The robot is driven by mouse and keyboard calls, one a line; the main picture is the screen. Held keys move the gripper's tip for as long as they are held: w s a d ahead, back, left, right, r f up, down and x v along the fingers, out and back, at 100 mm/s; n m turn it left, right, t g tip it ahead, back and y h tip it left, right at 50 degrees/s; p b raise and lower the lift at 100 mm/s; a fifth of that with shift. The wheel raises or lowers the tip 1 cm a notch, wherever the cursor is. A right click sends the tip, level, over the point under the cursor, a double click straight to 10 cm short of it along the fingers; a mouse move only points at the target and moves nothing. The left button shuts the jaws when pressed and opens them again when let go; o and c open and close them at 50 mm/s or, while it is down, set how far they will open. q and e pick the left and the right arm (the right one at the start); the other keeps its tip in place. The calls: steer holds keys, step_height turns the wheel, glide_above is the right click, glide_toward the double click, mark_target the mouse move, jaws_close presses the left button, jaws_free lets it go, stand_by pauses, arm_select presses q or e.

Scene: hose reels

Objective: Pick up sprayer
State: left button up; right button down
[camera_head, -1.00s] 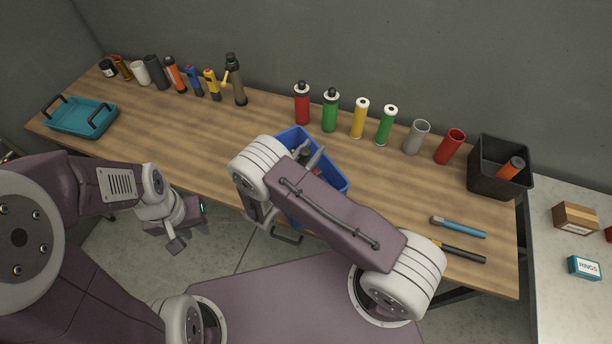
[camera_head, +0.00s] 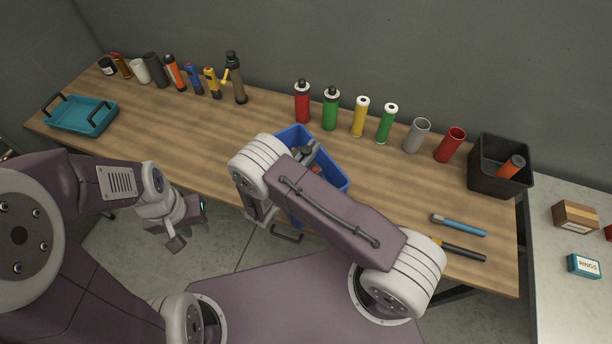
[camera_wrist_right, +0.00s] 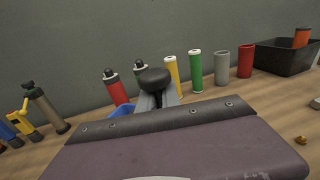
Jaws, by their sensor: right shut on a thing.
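My right gripper (camera_head: 307,154) is over the blue bin (camera_head: 338,178) in the head view, mostly hidden behind my own forearm. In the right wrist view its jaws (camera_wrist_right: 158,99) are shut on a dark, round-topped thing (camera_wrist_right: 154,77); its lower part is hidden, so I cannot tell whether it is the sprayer. A tall brown bottle with a black top (camera_head: 238,80) stands at the back left, beside a yellow trigger-shaped thing (camera_head: 211,82) and a blue one (camera_head: 193,79). My left gripper (camera_head: 183,224) hangs empty in front of the bench; its jaw opening is unclear.
Red and green bottles (camera_head: 302,103) and several tubes (camera_head: 386,124) stand along the back of the wooden bench. A black bin (camera_head: 484,178) is at the right end and a teal tray (camera_head: 105,121) at the left. Two handled tools (camera_head: 462,228) lie at the front right.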

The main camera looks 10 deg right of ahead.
steer(key=shift+r, duration=0.1)
stand_by(0.8)
step_height(320, 180, up, 10)
steer(key=b, duration=0.1)
steer(key=shift+b, duration=0.4)
